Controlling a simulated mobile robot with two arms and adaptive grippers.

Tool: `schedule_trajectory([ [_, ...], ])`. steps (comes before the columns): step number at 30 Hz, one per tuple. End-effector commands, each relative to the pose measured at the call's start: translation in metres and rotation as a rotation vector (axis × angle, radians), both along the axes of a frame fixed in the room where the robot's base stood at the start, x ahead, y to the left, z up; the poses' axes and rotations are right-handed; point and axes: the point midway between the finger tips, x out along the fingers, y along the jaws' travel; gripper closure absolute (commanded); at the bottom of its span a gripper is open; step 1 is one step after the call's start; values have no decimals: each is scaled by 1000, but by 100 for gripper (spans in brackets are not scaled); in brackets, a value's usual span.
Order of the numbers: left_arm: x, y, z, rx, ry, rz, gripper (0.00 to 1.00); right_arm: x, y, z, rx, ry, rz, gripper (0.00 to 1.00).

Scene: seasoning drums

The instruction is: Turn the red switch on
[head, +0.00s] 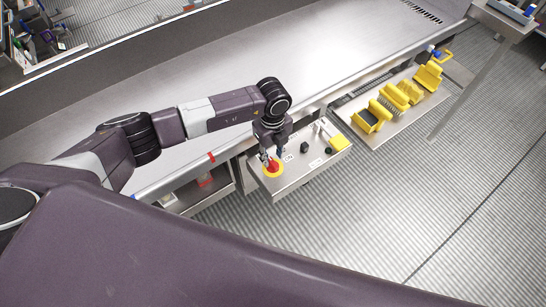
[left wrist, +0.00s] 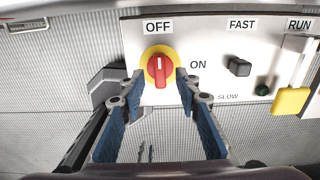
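The red switch (left wrist: 160,70) is a red knob on a round yellow plate on the control panel (left wrist: 212,55). In the left wrist view the knob stands upright under the OFF label, with the ON label to its right. In the head view the switch (head: 273,167) is at the panel's left end. My left gripper (left wrist: 159,78) is open, with one fingertip on each side of the knob, close to the yellow plate. I cannot tell whether the fingertips touch it. In the head view my left gripper (head: 268,155) hangs over the switch and partly hides it. My right gripper is not in view.
The panel also carries a black selector (left wrist: 238,67) between FAST and SLOW, a green button (left wrist: 263,89) and a yellow-ended lever (left wrist: 291,100) under RUN. A long steel table (head: 330,50) runs behind. Yellow parts (head: 400,95) sit on a tray at right.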

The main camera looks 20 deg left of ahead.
Motion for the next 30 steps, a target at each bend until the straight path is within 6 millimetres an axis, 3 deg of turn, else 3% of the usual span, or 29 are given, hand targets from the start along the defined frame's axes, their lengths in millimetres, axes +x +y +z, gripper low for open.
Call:
schedule_trajectory([
  [7, -1, -1, -27, 0, 3, -2, 70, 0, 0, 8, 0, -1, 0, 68],
  [18, -1, -1, -33, -1, 1, -3, 70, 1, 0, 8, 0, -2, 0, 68],
  [27, -1, -1, -33, -2, 1, -3, 100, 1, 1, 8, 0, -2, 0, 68],
  [30, -1, -1, -33, -2, 1, -3, 100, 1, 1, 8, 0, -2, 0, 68],
])
